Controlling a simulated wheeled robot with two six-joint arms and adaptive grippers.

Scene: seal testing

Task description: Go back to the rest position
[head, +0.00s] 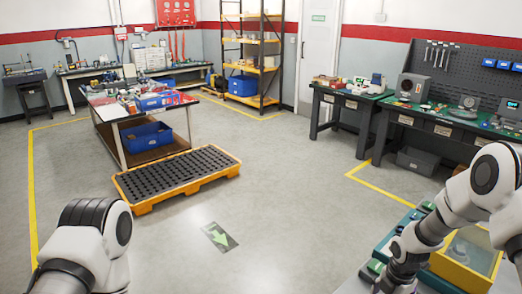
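My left arm shows only as a bent white and dark grey link at the lower left; its gripper is outside the picture. My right arm comes in from the right edge and bends down over a bench at the lower right. The dark end of my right gripper (385,285) shows at the bottom edge, and its fingers are cut off or hidden. A yellow box with a clear window (472,252) sits on the bench beside my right forearm, partly covered by it. Teal equipment (396,236) lies behind the wrist.
An orange-edged pallet with a black grid (180,174) lies on the floor ahead, near a cluttered cart (112,130). Green-topped workbenches (345,94) line the right wall. An orange shelf rack (252,45) stands at the back. The floor around the green arrow (219,236) is clear.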

